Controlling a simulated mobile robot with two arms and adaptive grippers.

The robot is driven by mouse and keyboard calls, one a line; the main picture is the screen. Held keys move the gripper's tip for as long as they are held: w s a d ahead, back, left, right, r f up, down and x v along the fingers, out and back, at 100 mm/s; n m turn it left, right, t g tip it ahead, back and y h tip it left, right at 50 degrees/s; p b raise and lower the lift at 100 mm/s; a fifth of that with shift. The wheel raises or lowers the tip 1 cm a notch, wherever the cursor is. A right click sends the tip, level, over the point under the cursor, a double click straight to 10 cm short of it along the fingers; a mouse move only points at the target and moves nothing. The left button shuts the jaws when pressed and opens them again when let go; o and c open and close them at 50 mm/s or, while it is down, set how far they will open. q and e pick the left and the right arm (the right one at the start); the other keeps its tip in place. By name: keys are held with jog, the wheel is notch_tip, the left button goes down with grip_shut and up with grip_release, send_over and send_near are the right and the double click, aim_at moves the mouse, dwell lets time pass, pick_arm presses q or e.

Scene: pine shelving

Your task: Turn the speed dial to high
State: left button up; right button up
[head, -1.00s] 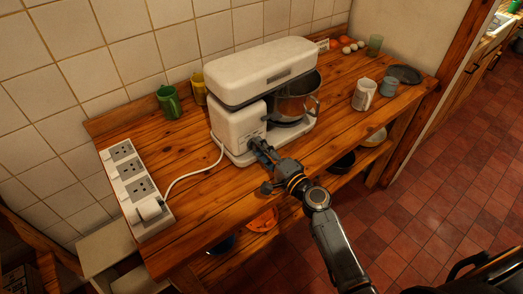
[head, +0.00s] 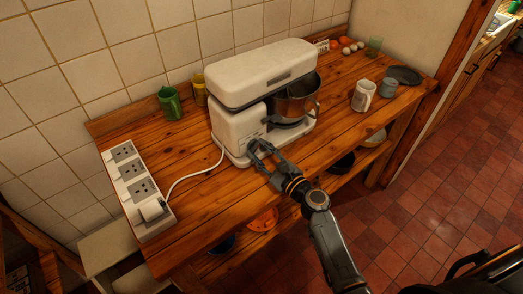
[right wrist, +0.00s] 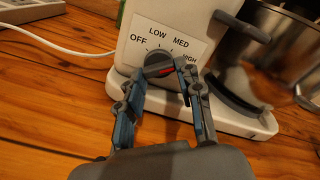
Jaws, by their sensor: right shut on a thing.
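The white stand mixer (head: 262,75) stands on the wooden worktop with its steel bowl at the right. In the right wrist view, its grey speed dial (right wrist: 158,64) sits on a label reading OFF, LOW, MED and HIGH. The dial's red mark is at its right end, on the side of HIGH; the fingers partly hide that word. My right gripper (head: 259,148) is at the mixer's base. In the right wrist view, its two fingers (right wrist: 162,76) are shut on the dial, one on each side. My left gripper is not in view.
A white power strip (head: 137,185) with a plugged-in cord (head: 195,173) lies at the left. The front worktop is mostly clear.

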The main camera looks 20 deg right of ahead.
jog(key=shift+m, duration=0.8)
jog(key=shift+f, duration=0.1)
jog(key=o, duration=1.1)
jog(key=shift+o, duration=0.2)
jog(key=shift+s, duration=0.1)
jog(key=v, duration=1.2)
